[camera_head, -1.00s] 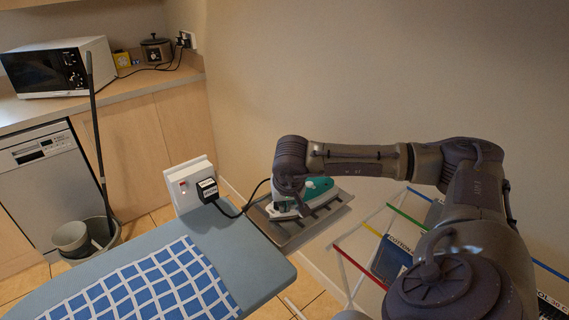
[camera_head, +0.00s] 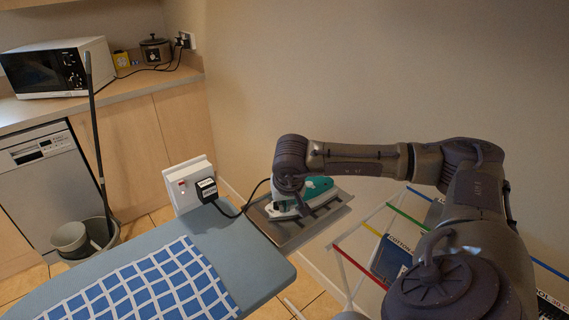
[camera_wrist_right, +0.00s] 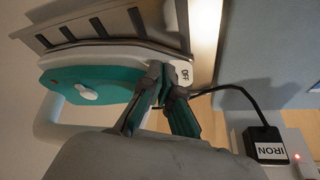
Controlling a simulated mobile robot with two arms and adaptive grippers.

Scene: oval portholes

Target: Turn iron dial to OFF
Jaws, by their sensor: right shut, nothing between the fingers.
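The teal and white iron (camera_head: 318,185) rests on a grey metal stand at the end of the ironing board. In the right wrist view the iron (camera_wrist_right: 115,78) shows its teal body and a small white round knob (camera_wrist_right: 87,93), which may be the dial. In the head view my right wrist covers part of the iron.
The ironing board (camera_head: 240,250) carries a blue checked cloth (camera_head: 150,285). A black plug marked IRON (camera_wrist_right: 268,143) sits in a white socket box (camera_head: 188,183) with a red light. Its cord runs to the iron. A rack with coloured bars (camera_head: 405,215) stands at right.

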